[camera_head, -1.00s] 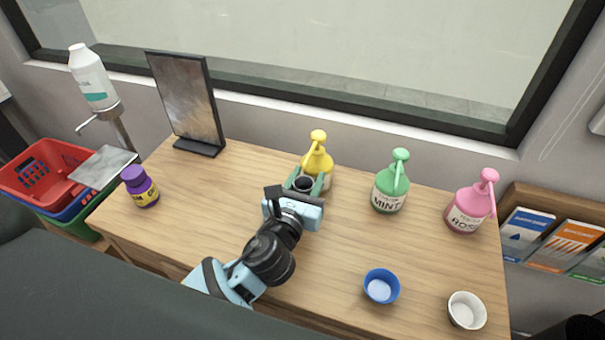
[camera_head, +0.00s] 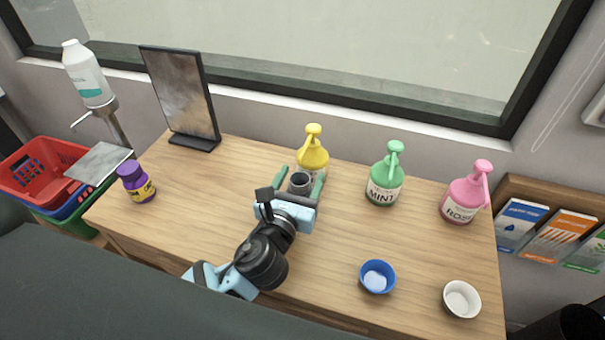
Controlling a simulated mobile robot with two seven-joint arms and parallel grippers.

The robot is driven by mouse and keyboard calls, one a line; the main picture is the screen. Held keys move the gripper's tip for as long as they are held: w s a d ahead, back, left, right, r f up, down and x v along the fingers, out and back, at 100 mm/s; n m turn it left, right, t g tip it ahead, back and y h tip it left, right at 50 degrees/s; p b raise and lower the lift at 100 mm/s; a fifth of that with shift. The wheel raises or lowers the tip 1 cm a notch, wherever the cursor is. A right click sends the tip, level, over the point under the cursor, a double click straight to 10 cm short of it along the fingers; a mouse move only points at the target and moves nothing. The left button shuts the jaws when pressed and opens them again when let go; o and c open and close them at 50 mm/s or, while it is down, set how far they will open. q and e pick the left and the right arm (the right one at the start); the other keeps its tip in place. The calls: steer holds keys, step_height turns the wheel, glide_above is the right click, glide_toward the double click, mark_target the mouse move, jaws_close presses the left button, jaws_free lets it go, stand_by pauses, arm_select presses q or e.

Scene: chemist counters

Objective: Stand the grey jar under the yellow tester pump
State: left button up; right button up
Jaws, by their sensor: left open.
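The yellow tester pump (camera_head: 316,163) stands upright near the back of the wooden counter, its nozzle pointing toward me. The grey jar (camera_head: 300,184) stands upright right in front of it, at about the nozzle; I cannot tell whether its mouth is exactly beneath the tip. My left gripper (camera_head: 299,186) is open around the jar, with one green finger on each side and a gap showing between the fingers and the jar. The gripper body hides the jar's lower part. My right gripper is not in view.
The green MINT pump (camera_head: 384,188) and pink ROSE pump (camera_head: 462,205) stand to the right. A blue cup (camera_head: 377,284) and a white cup (camera_head: 461,299) are near the front edge. A purple bottle (camera_head: 138,187) and a mirror (camera_head: 180,95) stand left. The counter's left middle is clear.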

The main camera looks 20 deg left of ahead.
arm_select(q)
steer(key=s, duration=0.9)
steer(key=shift+s+a+f+b, duration=0.1)
steer(key=shift+a+b, duration=0.05)
steer(key=shift+b, duration=0.25)
steer(key=shift+s, duration=0.5)
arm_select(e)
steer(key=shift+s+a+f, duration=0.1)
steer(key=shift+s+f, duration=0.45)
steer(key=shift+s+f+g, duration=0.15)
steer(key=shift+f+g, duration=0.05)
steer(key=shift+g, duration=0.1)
